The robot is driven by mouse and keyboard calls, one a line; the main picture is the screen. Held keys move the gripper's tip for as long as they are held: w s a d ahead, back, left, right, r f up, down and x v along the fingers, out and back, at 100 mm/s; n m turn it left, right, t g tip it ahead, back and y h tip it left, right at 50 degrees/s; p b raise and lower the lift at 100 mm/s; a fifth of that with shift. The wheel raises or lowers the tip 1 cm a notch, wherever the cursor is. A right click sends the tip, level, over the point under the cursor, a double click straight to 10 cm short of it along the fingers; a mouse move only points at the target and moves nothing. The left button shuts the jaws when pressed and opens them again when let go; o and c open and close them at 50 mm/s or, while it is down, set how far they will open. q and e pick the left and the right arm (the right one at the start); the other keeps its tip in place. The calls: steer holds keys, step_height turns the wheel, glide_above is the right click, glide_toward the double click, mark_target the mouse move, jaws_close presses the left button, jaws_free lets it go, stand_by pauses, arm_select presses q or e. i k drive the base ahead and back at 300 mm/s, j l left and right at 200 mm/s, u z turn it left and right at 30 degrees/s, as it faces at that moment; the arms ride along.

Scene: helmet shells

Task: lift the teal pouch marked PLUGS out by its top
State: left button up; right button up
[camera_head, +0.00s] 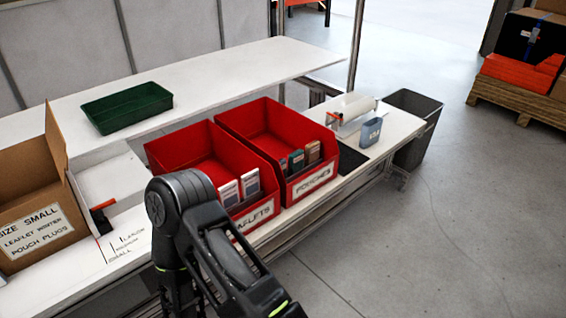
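Several small pouches stand upright in the front of the red bin labelled POUCHES (315,182). One of them, in the middle, looks teal (297,162); its lettering is too small to read, and its lower part is hidden behind the bin's front wall. A brown one stands to its right and a greyish one to its left. A black arm of mine rises from the bottom edge in front of the neighbouring bin. Neither of my grippers shows in this view, and nothing is seen touching the pouches.
A second red bin (168,150) with white leaflets adjoins on the left. A cardboard box (38,205) stands far left, and a green tray (127,107) lies on the raised shelf. A dark waste bin (415,103) stands beyond.

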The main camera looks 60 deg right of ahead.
mark_target(296, 159)
steer(key=z, duration=2.1)
steer(key=u, duration=0.7)
steer(key=i+l+u, duration=0.15)
steer(key=l+u, duration=0.25)
steer(key=i+l+u, duration=0.1)
steer(key=l+u, duration=0.85)
steer(key=l, duration=1)
steer(key=k+l+u, duration=0.1)
steer(key=l, duration=1)
